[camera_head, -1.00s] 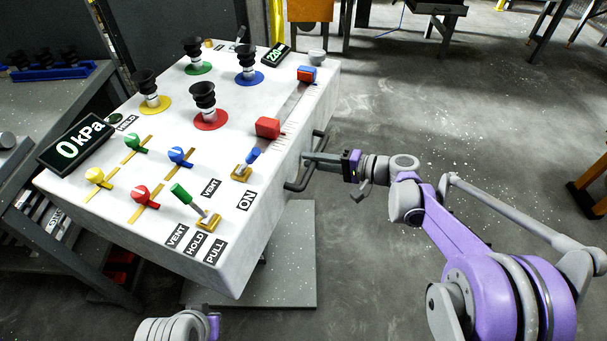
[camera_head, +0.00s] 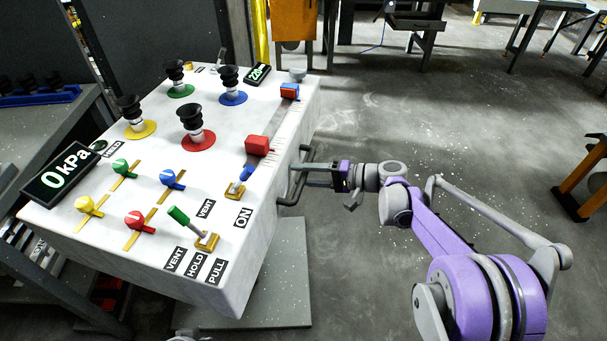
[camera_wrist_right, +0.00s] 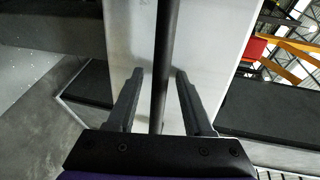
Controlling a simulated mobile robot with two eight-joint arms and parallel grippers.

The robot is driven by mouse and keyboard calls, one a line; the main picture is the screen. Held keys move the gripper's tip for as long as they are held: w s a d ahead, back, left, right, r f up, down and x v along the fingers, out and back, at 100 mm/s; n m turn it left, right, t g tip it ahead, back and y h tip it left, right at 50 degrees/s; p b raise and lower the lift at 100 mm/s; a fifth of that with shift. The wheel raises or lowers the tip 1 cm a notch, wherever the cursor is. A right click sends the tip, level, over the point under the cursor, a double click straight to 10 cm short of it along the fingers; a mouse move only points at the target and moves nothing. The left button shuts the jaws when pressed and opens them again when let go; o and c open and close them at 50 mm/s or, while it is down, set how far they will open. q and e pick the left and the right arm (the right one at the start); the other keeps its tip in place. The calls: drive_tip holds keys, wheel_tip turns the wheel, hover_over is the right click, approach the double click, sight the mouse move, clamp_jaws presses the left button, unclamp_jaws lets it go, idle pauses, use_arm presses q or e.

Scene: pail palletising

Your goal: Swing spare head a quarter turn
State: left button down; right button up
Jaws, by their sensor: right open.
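A white box-shaped head (camera_head: 180,165) with controls and suction cups on its top stands at left in the head view. A dark bar handle (camera_head: 281,200) is fixed along its right side. My right gripper (camera_head: 303,174) is at this handle. In the right wrist view, the handle bar (camera_wrist_right: 166,40) runs between the two fingers of the open right gripper (camera_wrist_right: 160,75), with a gap visible on each side. The white side of the head shows behind the bar. My left gripper is not in view.
The top carries a 0 kPa display (camera_head: 62,174), a red cup (camera_head: 196,125), a red slider (camera_head: 257,145) and a green-handled lever (camera_head: 179,215). A grey plate (camera_head: 285,270) lies below. A workbench (camera_head: 60,130) stands close at left.

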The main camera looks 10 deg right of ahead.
drive_tip(key=p+v, duration=0.1)
drive_tip(key=v, duration=0.9)
drive_tip(key=shift+s+d+p, duration=0.2)
drive_tip(key=shift+d+p, duration=0.15)
idle(0.5)
